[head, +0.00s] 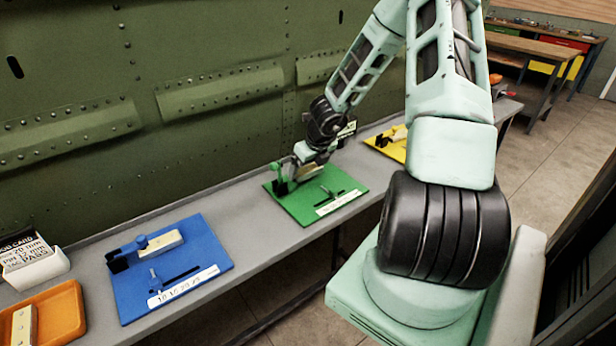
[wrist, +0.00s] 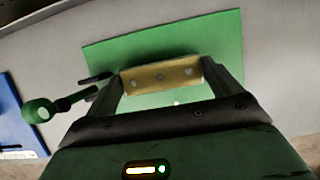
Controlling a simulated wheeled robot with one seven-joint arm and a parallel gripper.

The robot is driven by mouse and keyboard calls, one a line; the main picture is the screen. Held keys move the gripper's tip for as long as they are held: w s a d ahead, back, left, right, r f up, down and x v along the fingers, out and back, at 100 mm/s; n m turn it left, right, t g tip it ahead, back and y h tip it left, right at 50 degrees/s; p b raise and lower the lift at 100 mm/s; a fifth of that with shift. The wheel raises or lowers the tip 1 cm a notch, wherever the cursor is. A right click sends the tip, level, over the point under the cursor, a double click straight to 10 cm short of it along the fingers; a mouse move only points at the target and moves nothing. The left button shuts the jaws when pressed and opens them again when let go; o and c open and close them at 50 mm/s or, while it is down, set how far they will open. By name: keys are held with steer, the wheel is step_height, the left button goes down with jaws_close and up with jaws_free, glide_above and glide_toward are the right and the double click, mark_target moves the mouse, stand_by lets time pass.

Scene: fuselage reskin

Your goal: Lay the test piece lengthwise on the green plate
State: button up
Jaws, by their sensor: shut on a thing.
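The green plate (wrist: 215,45) lies behind and under the piece in the wrist view. Whether the piece touches the plate or hangs just above it I cannot tell.
The green plate has a slot, a small pin and a white label. A blue plate (head: 135,290) with a tan bar (head: 162,243) stands left, beyond it an orange tray (head: 62,312) and job card (head: 28,252). A yellow plate (head: 383,146) is right. The riveted green wall runs behind the bench.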

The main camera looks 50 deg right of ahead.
steer(key=shift+f, duration=0.9)
steer(key=shift+f, duration=0.15)
steer(key=o, duration=0.8)
